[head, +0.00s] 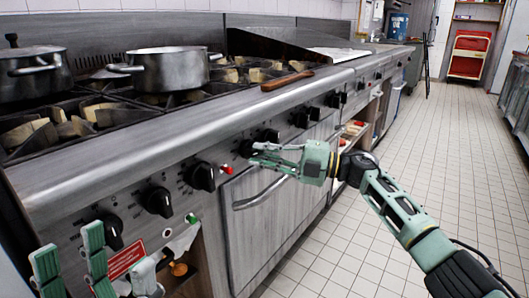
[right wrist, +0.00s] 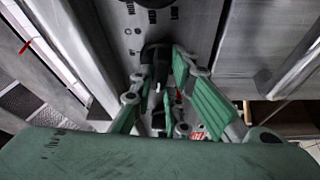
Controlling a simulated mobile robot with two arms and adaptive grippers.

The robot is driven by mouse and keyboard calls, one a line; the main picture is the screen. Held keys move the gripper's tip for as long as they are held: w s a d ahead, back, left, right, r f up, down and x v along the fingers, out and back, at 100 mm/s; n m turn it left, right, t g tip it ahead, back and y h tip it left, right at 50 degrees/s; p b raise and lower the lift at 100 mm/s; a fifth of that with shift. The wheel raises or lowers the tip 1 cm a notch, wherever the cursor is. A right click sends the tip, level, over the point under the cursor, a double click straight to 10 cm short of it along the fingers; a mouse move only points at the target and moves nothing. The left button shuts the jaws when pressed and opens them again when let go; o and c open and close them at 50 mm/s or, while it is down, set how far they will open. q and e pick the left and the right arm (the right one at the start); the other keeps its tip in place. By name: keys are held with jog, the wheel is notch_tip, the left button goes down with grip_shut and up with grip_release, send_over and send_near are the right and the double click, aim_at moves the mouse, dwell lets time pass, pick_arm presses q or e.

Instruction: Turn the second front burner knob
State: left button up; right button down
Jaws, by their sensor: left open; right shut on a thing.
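A row of black knobs runs along the slanted front panel of the steel range (head: 150,140). My right gripper (head: 258,158) reaches in from the right and is shut on one black knob (head: 247,148), left of a neighbouring knob (head: 270,135). The right wrist view shows this knob (right wrist: 157,52) between the fingertips (right wrist: 160,72); its pointer is mostly hidden. More knobs sit nearer: one (head: 202,177), another (head: 158,202) and a third (head: 110,231). My left gripper (head: 95,262) is open and empty at the lower left, in front of the panel.
A pot (head: 172,72) and a second pot (head: 30,76) stand on the burners. A wooden handle (head: 287,81) rests near the front edge. An oven door handle (head: 262,193) lies just below my right gripper. The tiled floor (head: 420,160) is clear to the right.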

jog(key=shift+a+r, duration=0.1)
jog(key=shift+r, duration=0.2)
jog(key=c, duration=1.9)
grip_release()
jog(key=shift+o, duration=1.1)
jog(key=shift+a+f, duration=0.15)
jog(key=shift+f, duration=0.05)
jog(key=v, duration=1.2)
jog(key=shift+w, duration=0.1)
